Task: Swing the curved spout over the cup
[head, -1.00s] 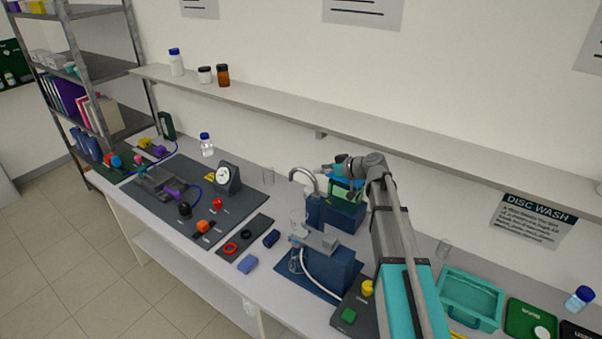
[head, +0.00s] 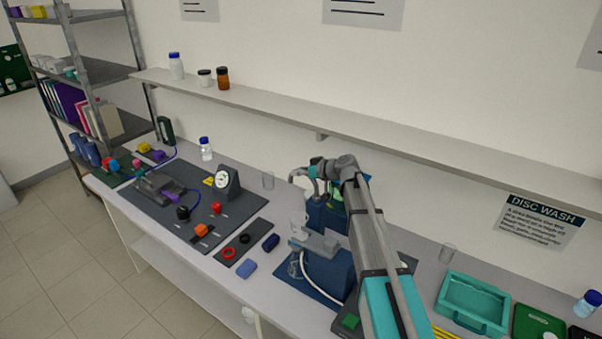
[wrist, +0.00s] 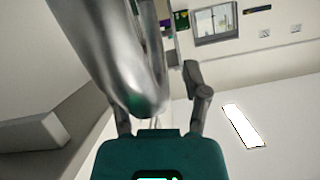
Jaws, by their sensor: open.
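The curved metal spout (head: 294,174) rises from a dark blue block (head: 317,214) at the back of the bench. In the wrist view the spout (wrist: 118,50) is large and close, crossing in front of the left finger and reaching between the fingers. My gripper (head: 317,174) is at the spout's upper part in the head view and hides some of it. In the wrist view my gripper (wrist: 160,95) is open; I cannot tell whether it touches the spout. A clear vessel (head: 299,223), perhaps the cup, stands in front of the spout.
A blue rig (head: 325,265) with a white hose stands in front of the spout block. A clear glass (head: 268,181) stands to the left. A teal tray (head: 473,303) lies at right. A long wall shelf (head: 330,122) runs behind and above my arm.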

